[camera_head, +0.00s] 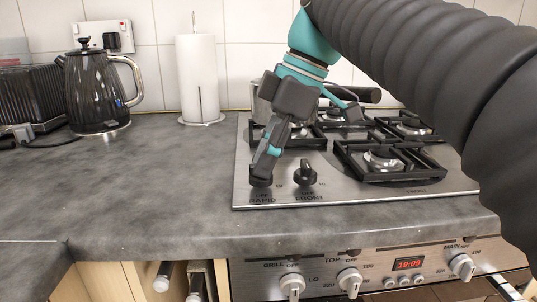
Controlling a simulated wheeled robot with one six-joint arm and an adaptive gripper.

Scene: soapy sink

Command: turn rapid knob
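The rapid knob (260,179) is at the front left of the steel hob, above the printed word RAPID. It is dark and mostly hidden by my gripper's finger. My gripper (306,140) reaches down from the upper right with its fingers spread apart. The left finger slants down to the knob, its tip over or against it; I cannot tell if they touch. The other finger is up and to the right, over the hob. No object shows between the fingers. The front knob (305,173), black, stands just right of the rapid knob.
A pot (262,106) stands on the back left of the hob (243,187), behind my gripper. Pan supports (390,160) lie to the right. A paper towel roll (198,75), kettle (93,92) and toaster (35,95) stand at the back left. The worktop (140,185) before them is clear.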

